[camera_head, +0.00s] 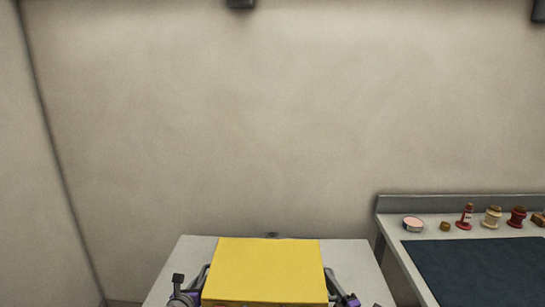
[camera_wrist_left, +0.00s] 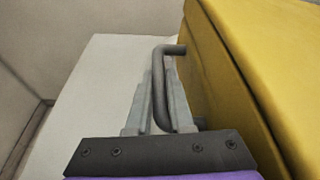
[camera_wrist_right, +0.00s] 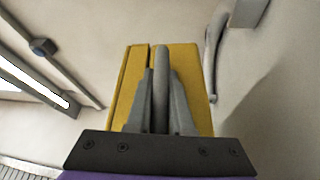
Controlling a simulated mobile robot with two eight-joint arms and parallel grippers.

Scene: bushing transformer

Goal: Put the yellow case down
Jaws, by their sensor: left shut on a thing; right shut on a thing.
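The yellow case (camera_head: 265,268) is at the bottom middle of the head view, in front of or over a white table (camera_head: 183,255). I cannot tell whether its underside touches the table. My left gripper (camera_head: 196,290) is at the case's left side. In the left wrist view its fingers are shut on a grey bar handle (camera_wrist_left: 163,75) on the case (camera_wrist_left: 230,70). My right gripper (camera_head: 340,291) is at the case's right side. In the right wrist view its fingers are shut on another grey handle (camera_wrist_right: 160,75) on the case (camera_wrist_right: 190,75).
A workbench with a dark blue mat (camera_head: 475,265) stands to the right. Along its back edge are a round tin (camera_head: 413,224), a red bottle (camera_head: 466,215), and several spools (camera_head: 491,216). White table top shows on both sides of the case. A plain wall is behind.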

